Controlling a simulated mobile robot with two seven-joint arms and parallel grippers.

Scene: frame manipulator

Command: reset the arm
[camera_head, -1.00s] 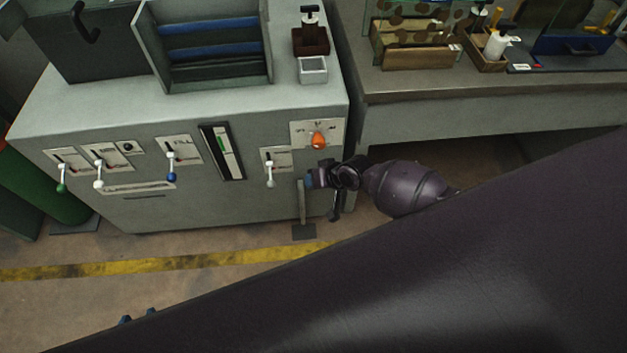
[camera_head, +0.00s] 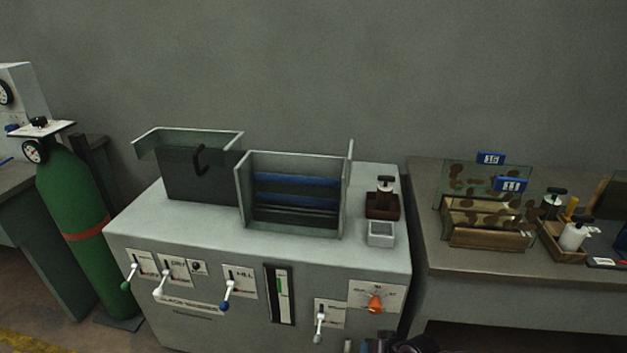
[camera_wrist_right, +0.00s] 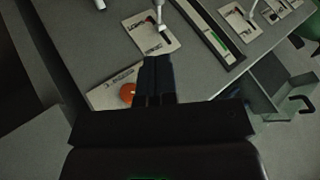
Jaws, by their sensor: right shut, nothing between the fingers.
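My right gripper (camera_wrist_right: 157,62) is shut and empty in the right wrist view, its two dark fingers side by side in front of the grey machine's panel. The orange knob (camera_wrist_right: 128,94) shows beside the fingers, partly covered by them. A white-tipped lever (camera_wrist_right: 159,27) is just beyond the fingertips. In the head view only a dark part of my right arm shows at the bottom edge, below the orange knob (camera_head: 375,303) and the white-tipped lever (camera_head: 320,322). My left gripper is not in view.
The grey machine (camera_head: 180,222) carries an open slotted box (camera_head: 295,222) and a small white tray (camera_head: 380,235). A green gas cylinder (camera_head: 72,215) stands left. A bench (camera_head: 470,268) on the right holds glass panels and bottles. The wall behind is bare.

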